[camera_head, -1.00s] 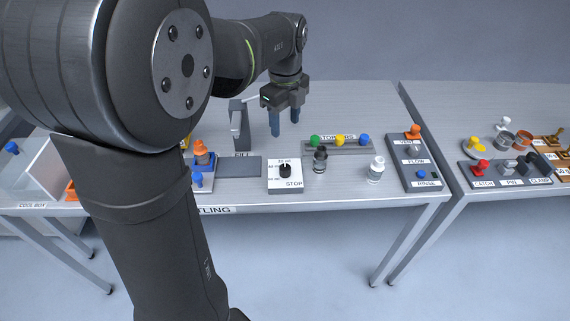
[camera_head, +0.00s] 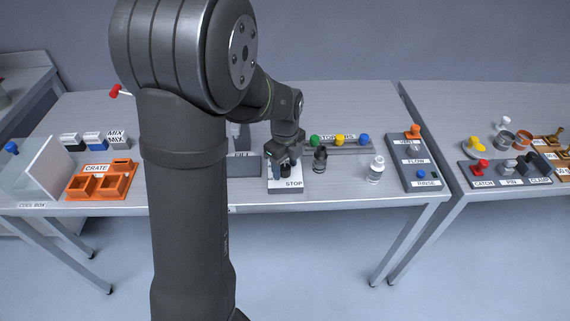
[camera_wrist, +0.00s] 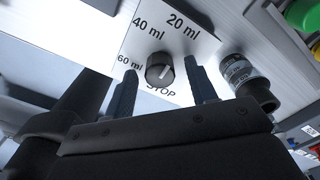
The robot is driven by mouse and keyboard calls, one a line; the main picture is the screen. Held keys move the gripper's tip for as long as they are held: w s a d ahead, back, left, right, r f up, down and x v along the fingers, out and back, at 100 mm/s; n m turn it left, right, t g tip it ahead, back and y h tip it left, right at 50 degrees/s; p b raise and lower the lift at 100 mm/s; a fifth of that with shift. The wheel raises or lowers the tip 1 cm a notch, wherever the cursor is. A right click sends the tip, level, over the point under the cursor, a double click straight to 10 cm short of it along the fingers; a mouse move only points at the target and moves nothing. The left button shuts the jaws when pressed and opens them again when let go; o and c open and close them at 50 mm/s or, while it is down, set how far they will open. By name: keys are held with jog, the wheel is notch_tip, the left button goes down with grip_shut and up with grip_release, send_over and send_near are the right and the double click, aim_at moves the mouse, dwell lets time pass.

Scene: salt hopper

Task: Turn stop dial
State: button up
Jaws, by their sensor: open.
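The stop dial (camera_wrist: 160,70) is a black round knob on a white plate (camera_wrist: 184,48) marked 20 ml, 40 ml, 60 ml and STOP. My gripper (camera_wrist: 160,85) is open, with one blue finger on each side of the knob and a gap showing on both sides. In the head view my gripper (camera_head: 284,170) is low over the STOP block (camera_head: 291,186) and hides most of the dial (camera_head: 285,168).
A dark-capped bottle (camera_head: 320,158) stands close right of the dial; it also shows in the wrist view (camera_wrist: 240,72). A white-capped bottle (camera_head: 376,169) and the VENT/FLOW/RINSE panel (camera_head: 411,160) are further right. Stoppers (camera_head: 340,140) are behind. An orange crate (camera_head: 98,183) is left.

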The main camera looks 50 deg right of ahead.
jog(key=c, duration=1)
jog(key=shift+n, duration=0.4)
jog(key=n, duration=0.3)
jog(key=shift+n, duration=0.4)
jog(key=n, duration=1.2)
jog(key=shift+n, duration=0.3)
jog(key=n, duration=0.6)
jog(key=shift+n, duration=0.3)
